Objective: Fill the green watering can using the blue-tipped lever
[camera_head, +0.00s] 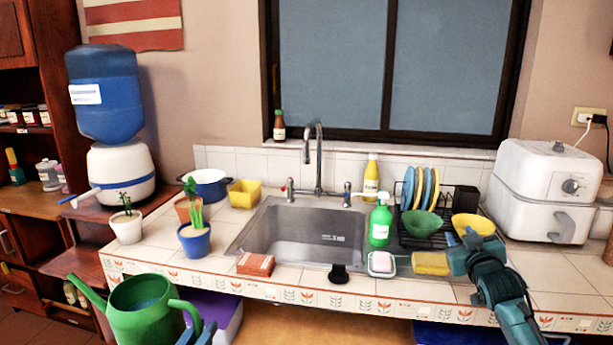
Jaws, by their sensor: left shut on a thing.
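The green watering can (140,318) is at the lower left, in front of the counter, with its spout pointing up and left. Its opening faces up; I cannot tell whether water is inside. My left gripper (197,331) is shut on its handle at the bottom edge, mostly cut off by the frame. A lever with a blue tip (74,203) sticks out left from the white base of the water dispenser (122,171), above and left of the can. My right gripper (471,240) is over the counter, by the yellow sponge (430,264); its jaw opening is unclear.
The sink (300,240) has a tall faucet (317,150) and side handles. Potted plants (195,239) stand between dispenser and sink. A green spray bottle (380,224), dish rack (425,236) and yellow bowl (473,224) are near my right arm. Shelves (30,215) stand at far left.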

